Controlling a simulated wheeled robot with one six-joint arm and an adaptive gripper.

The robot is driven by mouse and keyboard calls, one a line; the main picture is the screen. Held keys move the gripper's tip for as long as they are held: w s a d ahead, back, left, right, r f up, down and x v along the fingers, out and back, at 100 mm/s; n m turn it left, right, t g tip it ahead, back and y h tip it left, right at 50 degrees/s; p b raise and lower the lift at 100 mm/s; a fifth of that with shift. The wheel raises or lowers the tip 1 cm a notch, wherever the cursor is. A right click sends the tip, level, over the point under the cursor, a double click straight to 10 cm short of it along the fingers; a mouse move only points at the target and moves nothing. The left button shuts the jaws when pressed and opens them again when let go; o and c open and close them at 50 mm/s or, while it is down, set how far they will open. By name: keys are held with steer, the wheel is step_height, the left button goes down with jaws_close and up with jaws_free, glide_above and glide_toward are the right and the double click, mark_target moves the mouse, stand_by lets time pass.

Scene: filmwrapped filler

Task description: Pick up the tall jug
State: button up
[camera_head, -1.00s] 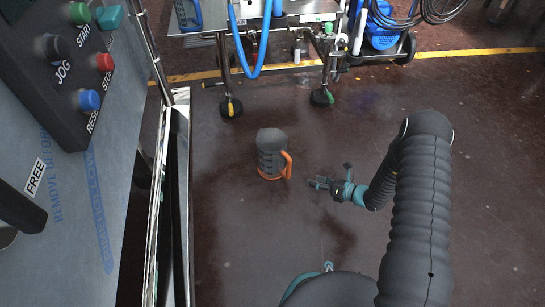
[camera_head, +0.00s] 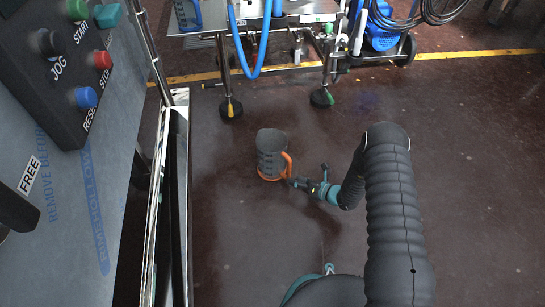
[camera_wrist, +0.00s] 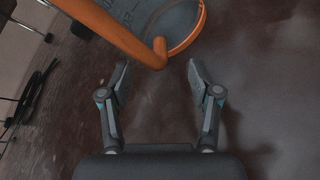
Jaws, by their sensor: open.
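The tall jug (camera_head: 270,153) is dark grey with an orange handle and an orange base rim. It stands upright on the dark floor in the head view, its handle on the right. My gripper (camera_head: 297,183) is just right of the jug's lower part, close to the handle. In the wrist view the jug (camera_wrist: 172,22) shows only in part at the top, with its orange handle (camera_wrist: 118,32) ahead of the fingertips. My gripper (camera_wrist: 158,72) is open, its two fingers apart with nothing between them. Whether a finger touches the handle I cannot tell.
A control panel (camera_head: 72,60) with coloured buttons and a metal frame (camera_head: 178,200) stand at the left. A wheeled metal stand (camera_head: 280,32) with blue hoses is at the back, near a yellow floor line (camera_head: 450,53). The floor right of my arm is clear.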

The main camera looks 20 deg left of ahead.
mark_target(287, 177)
steer(key=x, duration=0.4)
steer(key=shift+s+a+b, duration=0.2)
steer(key=shift+a+b, duration=0.1)
steer(key=shift+a, duration=0.2)
jaws_close()
